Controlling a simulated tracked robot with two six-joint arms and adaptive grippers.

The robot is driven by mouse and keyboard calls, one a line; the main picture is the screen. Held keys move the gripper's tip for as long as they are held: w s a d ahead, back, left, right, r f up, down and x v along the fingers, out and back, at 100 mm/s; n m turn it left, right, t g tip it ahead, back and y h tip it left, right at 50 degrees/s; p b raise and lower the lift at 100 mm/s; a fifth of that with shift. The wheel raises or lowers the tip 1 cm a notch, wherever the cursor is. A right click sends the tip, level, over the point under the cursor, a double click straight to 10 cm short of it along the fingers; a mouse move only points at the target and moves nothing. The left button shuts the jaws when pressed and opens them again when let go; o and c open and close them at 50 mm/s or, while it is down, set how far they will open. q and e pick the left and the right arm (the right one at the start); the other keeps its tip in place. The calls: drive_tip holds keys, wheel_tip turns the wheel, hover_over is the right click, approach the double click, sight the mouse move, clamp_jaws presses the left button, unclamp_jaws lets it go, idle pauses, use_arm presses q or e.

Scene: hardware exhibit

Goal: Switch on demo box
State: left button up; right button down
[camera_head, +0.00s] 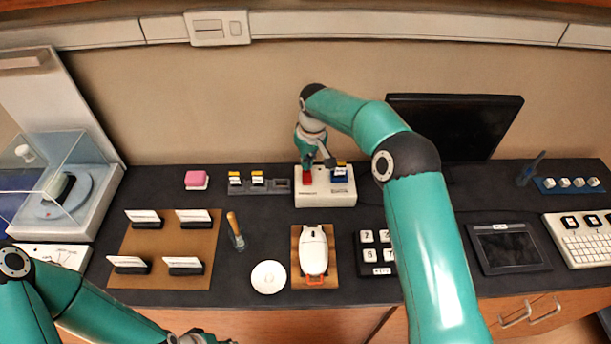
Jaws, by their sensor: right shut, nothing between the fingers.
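The demo box (325,192) is a white box near the back middle of the dark counter. It has a red part (307,178) on its left and a blue part (340,174) on its right. My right gripper (318,163) is shut and empty, pointing down over the box, close to the red part. I cannot tell whether it touches the box, as the arm hides some of the box's top. My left gripper (200,339) is at the bottom edge, in front of the counter, mostly cut off; its fingers do not show clearly.
A grey rail (269,188) with yellow-topped pieces stands left of the box, beside a pink block (196,178). A white device on a wooden board (297,277), a white disc (268,277) and a keypad (365,252) lie in front. A black monitor (470,120) stands behind right.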

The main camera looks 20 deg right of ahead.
sight(307, 172)
drive_tip(key=shift+f+b, duration=0.75)
drive_tip(key=shift+f, duration=0.35)
idle(0.5)
drive_tip(key=shift+r+p, duration=2.6)
drive_tip(key=shift+r, duration=0.95)
